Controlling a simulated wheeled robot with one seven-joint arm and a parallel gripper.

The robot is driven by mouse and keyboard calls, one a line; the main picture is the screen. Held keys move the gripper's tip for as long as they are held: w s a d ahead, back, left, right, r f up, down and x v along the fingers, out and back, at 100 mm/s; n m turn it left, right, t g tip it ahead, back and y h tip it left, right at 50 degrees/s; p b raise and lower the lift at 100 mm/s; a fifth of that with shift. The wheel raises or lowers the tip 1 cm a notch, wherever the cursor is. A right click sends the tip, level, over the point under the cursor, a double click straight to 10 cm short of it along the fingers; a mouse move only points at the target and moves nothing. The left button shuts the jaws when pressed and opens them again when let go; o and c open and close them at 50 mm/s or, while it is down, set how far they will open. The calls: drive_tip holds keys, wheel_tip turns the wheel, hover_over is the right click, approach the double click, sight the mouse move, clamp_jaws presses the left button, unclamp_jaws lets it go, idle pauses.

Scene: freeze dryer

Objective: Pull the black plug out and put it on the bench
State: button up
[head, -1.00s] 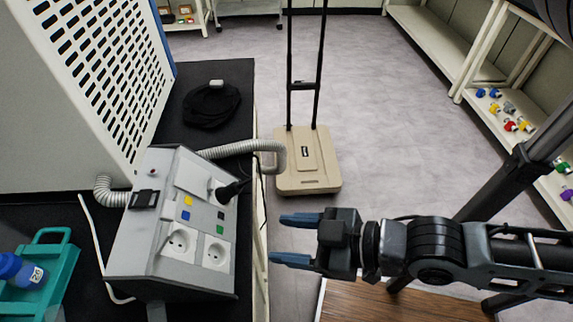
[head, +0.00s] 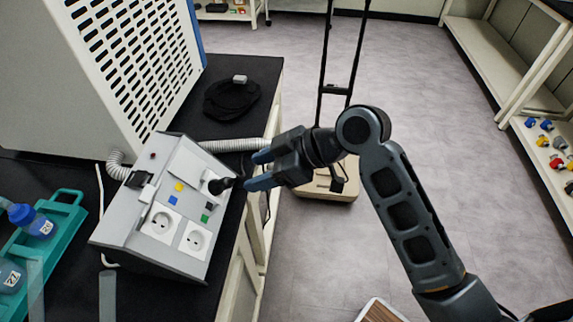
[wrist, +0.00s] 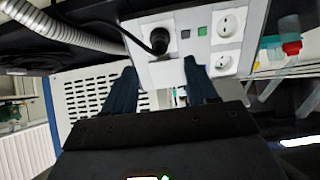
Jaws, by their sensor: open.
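The black plug (head: 222,185) sits in a socket at the upper right of the sloped grey control box (head: 135,215), with its cord hanging toward the bench's right edge. In the wrist view the plug (wrist: 159,40) is above and between my two fingertips, with its cord running off up and left. My gripper (head: 256,171) is open and empty, just right of the plug and apart from it. Its blue fingers point left toward the box; they also show in the wrist view (wrist: 160,68). The black bench top (head: 255,78) lies under and behind the box.
Two empty white sockets (head: 178,230) are on the box's front. A ribbed grey hose (head: 235,145) runs behind it. A black cloth-like item (head: 232,98) lies farther back on the bench. A teal rack (head: 72,212) with blue-capped bottles stands left. A beige wheeled base (head: 325,188) is on the floor.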

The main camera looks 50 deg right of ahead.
sight(229, 182)
drive_tip(key=shift+b+x, duration=2.7)
drive_tip(key=shift+x, duration=2.2)
drive_tip(key=shift+c, duration=0.2)
clamp_jaws()
drive_tip(key=shift+s+r, duration=0.1)
drive_tip(key=shift+r, duration=0.05)
drive_tip(key=shift+p+v, duration=1.8)
drive_tip(key=shift+v, duration=0.55)
drive_tip(key=shift+d, duration=0.1)
